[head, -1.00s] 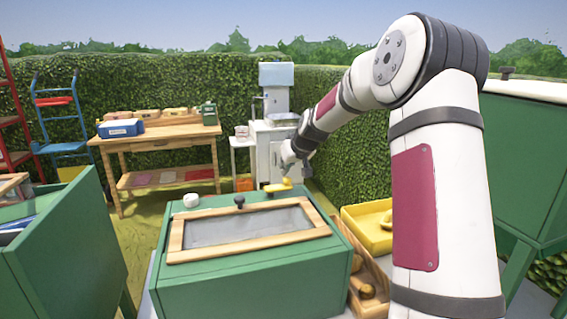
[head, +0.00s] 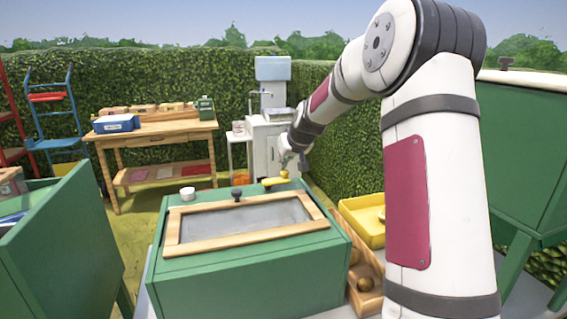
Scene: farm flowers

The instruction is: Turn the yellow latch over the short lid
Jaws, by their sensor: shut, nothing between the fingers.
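The yellow latch (head: 272,184) lies at the back right edge of the top of a green box (head: 250,271), beyond the wood-framed lid (head: 250,241) with its grey pane. A dark knob (head: 237,194) stands just behind that frame. My gripper (head: 284,174) is shut and empty, at the right end of the latch. The gripper is small and far off, so I cannot tell whether its fingers touch the latch. Which part of the top is the short lid is not clear from here.
A small white cup-like thing (head: 187,193) sits on the box's back left. A yellow tray (head: 362,224) and a wooden tray (head: 364,287) with round items lie to the right. Green bins stand left and right. A wooden table (head: 160,134) stands behind, with grass between.

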